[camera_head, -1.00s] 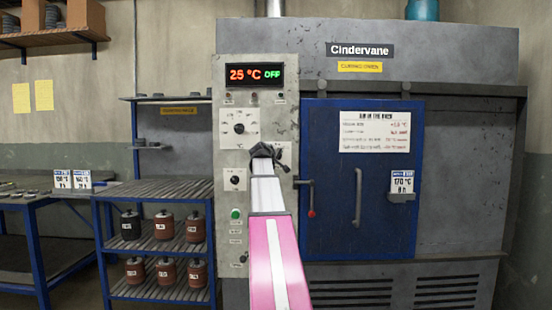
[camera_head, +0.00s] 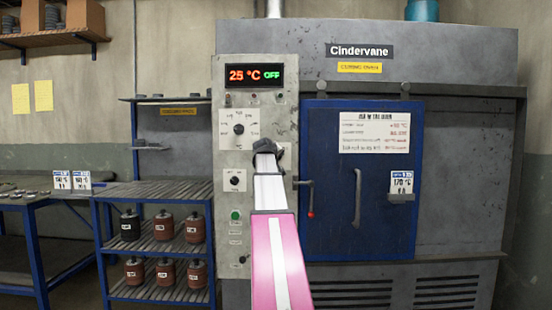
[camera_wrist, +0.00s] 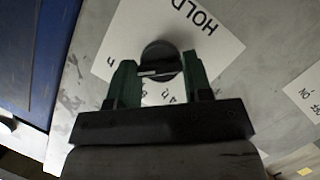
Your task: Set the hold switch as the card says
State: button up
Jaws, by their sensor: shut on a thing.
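The hold switch is a round black knob (camera_wrist: 160,56) on a white plate marked HOLD (camera_wrist: 208,38) in the wrist view. My gripper (camera_wrist: 160,78) has its two green fingers on either side of the knob, shut on it. A short pale line shows on the knob near the fingers; the setting cannot be read for sure. In the head view my gripper (camera_head: 270,149) covers most of the switch on the grey control panel (camera_head: 228,270). The card (camera_head: 402,182) on the blue oven door reads 170 °C, with a second line that looks like 8 h.
The display (camera_head: 254,75) reads 25 °C OFF. A larger dial (camera_head: 239,128) and a smaller knob (camera_head: 234,180) sit on the panel left of my arm. The door lever (camera_head: 311,198) with a red tip is close to the right. A rack (camera_head: 160,190) holds several pots.

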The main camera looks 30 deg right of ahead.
jog(key=shift+f, duration=0.1)
jog(key=o, duration=0.9)
jog(key=v, duration=1.1)
